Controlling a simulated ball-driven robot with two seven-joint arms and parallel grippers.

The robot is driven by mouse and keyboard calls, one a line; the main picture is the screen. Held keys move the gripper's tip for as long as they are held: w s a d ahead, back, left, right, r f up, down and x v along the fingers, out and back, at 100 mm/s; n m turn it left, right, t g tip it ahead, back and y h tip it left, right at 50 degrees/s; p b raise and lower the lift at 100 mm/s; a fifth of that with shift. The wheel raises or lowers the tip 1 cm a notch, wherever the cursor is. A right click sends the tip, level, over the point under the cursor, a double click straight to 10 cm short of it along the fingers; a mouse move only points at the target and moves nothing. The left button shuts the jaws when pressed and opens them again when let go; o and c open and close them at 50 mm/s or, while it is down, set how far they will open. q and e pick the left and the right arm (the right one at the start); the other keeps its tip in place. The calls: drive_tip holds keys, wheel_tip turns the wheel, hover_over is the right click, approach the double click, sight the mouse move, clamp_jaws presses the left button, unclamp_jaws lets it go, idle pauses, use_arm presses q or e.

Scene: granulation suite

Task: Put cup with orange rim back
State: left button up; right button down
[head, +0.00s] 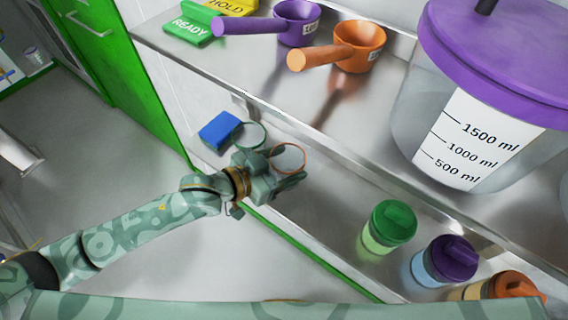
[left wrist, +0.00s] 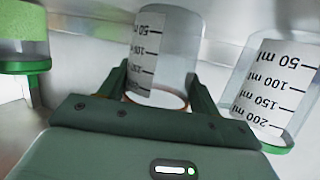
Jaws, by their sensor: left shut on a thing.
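The clear cup with the orange rim (head: 289,158) is over the lower shelf in the head view, right beside my left gripper (head: 283,178). In the left wrist view the cup (left wrist: 160,58) shows its measuring scale and stands between the two fingers of my left gripper (left wrist: 159,92). The gripper is shut on it. Whether the cup's base touches the shelf is hidden. A similar clear cup with a green rim (head: 249,135) is just left of it; it also shows at the right in the left wrist view (left wrist: 279,140). My right gripper is not in view.
A blue block (head: 217,130) lies beside the green-rimmed cup. Jars with green (head: 394,220), purple (head: 452,257) and orange (head: 514,284) lids stand farther right on the lower shelf. The upper shelf holds scoops (head: 357,47) and a large purple-lidded container (head: 490,90).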

use_arm(q)
drive_tip(key=shift+f, duration=0.1)
drive_tip(key=o, duration=1)
drive_tip(key=shift+r, duration=0.2)
drive_tip(key=p+v, duration=0.2)
drive_tip(key=v, duration=1)
drive_tip(key=shift+f, duration=0.1)
